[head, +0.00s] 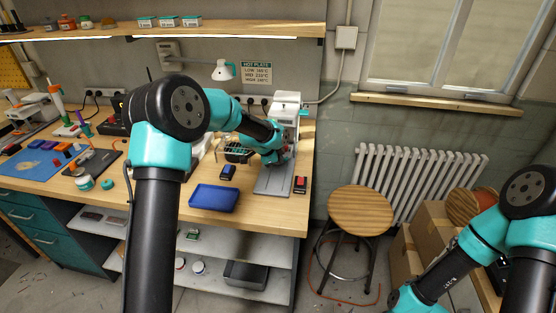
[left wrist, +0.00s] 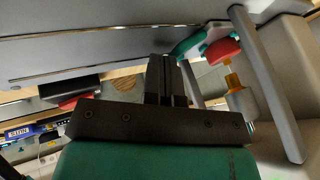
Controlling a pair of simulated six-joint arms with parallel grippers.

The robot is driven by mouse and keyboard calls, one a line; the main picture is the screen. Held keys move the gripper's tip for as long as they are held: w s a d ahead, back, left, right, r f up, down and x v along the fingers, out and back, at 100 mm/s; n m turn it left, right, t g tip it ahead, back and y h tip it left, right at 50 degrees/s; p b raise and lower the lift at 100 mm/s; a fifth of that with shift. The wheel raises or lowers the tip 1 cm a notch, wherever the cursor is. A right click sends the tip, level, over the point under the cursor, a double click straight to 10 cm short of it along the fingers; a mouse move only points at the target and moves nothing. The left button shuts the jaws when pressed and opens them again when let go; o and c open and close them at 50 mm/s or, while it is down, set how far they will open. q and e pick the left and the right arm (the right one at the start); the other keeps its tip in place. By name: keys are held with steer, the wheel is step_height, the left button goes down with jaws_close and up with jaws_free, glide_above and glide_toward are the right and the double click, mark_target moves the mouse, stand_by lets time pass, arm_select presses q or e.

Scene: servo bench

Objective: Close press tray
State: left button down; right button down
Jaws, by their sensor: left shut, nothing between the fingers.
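The press (head: 286,104) is a white machine at the back right end of the wooden bench. Its flat grey tray (head: 272,181) extends forward from it towards the bench's front edge. My left gripper (head: 283,157) is at the press, just above the tray's rear part; the arm hides some of the press. In the left wrist view its fingers (left wrist: 166,78) are shut and empty, close to a grey plate surface. A red knob (left wrist: 222,51) and grey posts (left wrist: 265,82) are beside them. I cannot tell whether the fingers touch the tray. My right gripper is out of view.
A blue bin (head: 213,198) lies left of the tray. A dark blue-topped item (head: 228,172) is behind it, and a red-black item (head: 300,185) sits right of the tray. A wooden stool (head: 360,210) stands right of the bench.

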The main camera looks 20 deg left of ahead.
arm_select(q)
steer(key=s, duration=0.1)
steer(key=s+r, duration=0.1)
steer(key=s, duration=0.2)
steer(key=shift+d+r, duration=0.15)
steer(key=shift+r, duration=0.15)
steer(key=v, duration=0.9)
